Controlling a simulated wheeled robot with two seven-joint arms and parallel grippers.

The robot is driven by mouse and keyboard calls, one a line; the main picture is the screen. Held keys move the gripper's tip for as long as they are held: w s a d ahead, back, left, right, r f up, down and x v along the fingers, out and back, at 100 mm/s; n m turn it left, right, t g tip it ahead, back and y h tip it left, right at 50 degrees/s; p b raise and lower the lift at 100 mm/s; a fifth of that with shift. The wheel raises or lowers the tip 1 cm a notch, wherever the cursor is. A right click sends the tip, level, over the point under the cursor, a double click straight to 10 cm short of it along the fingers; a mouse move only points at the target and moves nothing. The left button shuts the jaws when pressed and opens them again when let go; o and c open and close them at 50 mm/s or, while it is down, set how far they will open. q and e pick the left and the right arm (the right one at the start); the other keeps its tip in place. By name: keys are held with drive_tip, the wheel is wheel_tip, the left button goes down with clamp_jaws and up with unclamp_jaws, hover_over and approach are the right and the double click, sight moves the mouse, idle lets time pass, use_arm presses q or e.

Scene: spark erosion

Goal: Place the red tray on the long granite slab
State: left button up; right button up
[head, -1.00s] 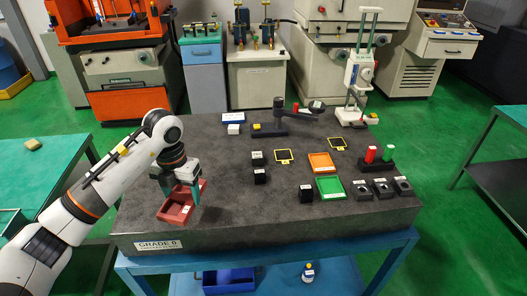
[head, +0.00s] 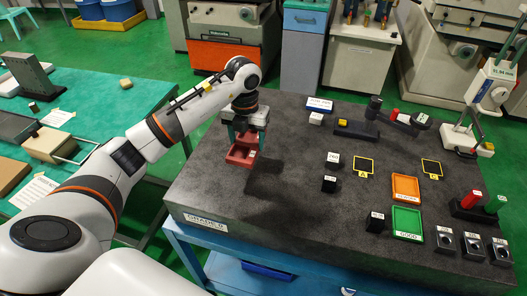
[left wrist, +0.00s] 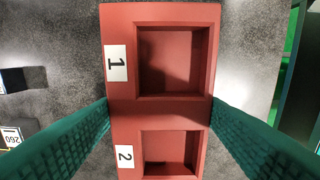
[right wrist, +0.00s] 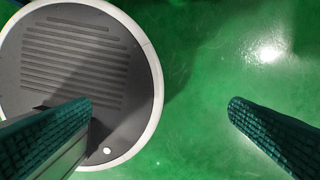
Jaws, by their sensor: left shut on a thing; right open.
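The red tray (head: 241,156) has two square compartments. In the left wrist view the tray (left wrist: 160,112) shows white labels 1 and 2 on its rim. My left gripper (head: 247,136) is shut on the tray, one finger on each long side. It holds the tray over the left part of the long granite slab (head: 290,222). A shadow lies on the slab to the right of the tray; I cannot tell how large the gap below it is. My right gripper (right wrist: 160,118) is open and empty over the green floor, in the right wrist view only.
On the slab, an orange tray (head: 405,188), a green tray (head: 407,222), several black blocks (head: 330,184) and a stand (head: 490,100) stand to the right. The slab around the red tray is clear. A green-topped table (head: 110,110) stands at left.

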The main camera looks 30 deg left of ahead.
sight(248, 142)
use_arm(q)
wheel_tip(248, 142, down, 4)
drive_tip(key=shift+w+r+p, duration=0.1)
drive_tip(key=shift+w+p, duration=0.05)
drive_tip(key=shift+p, duration=0.25)
drive_tip(key=shift+f, duration=0.3)
wheel_tip(248, 142, down, 3)
drive_tip(key=shift+p, duration=0.55)
drive_tip(key=shift+f, duration=0.1)
use_arm(e)
drive_tip(key=shift+w+d+r, duration=0.1)
drive_tip(key=shift+w+r, duration=0.2)
drive_tip(key=shift+r, duration=0.3)
drive_tip(key=shift+w+r, duration=0.25)
drive_tip(key=shift+r, duration=0.3)
use_arm(q)
drive_tip(key=shift+f, duration=0.2)
drive_tip(key=o, duration=1)
drive_tip(key=shift+r, duration=0.1)
use_arm(e)
drive_tip(key=shift+s+f, duration=0.1)
drive_tip(key=shift+s, duration=0.15)
